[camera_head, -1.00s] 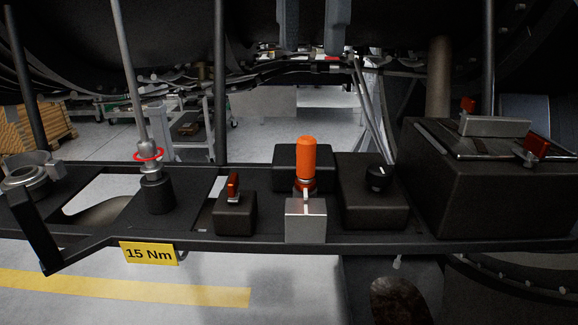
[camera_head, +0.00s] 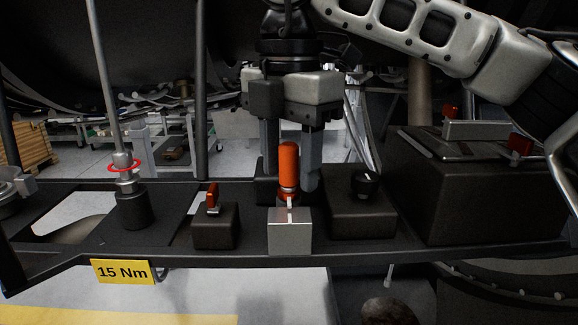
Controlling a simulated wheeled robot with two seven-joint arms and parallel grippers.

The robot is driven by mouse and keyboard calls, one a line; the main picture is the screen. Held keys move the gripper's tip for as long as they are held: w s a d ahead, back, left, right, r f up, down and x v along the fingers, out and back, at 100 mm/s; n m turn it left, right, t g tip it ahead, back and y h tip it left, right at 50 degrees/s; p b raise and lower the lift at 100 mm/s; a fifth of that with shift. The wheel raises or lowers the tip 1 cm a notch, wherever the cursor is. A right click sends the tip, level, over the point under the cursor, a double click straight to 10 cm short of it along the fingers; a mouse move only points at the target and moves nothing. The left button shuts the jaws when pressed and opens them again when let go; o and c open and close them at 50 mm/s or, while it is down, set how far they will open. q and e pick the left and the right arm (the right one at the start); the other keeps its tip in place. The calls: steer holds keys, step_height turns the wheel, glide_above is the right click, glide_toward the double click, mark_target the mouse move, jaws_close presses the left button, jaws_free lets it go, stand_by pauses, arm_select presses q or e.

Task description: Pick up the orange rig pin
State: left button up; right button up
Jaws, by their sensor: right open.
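The pin's lower end is partly hidden by the silver block. My left gripper is not in view.
A black box with a red switch (camera_head: 213,199) stands left of the pin, and a box with a black knob (camera_head: 364,183) stands right. A larger dark box (camera_head: 462,195) with red latches is farther right. A torque tool (camera_head: 131,195) stands upright at left above a "15 Nm" label (camera_head: 123,272).

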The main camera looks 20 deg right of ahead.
mark_target(289, 143)
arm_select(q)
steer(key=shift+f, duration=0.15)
arm_select(e)
steer(key=shift+f, duration=0.2)
jaws_close()
steer(key=shift+r, duration=0.1)
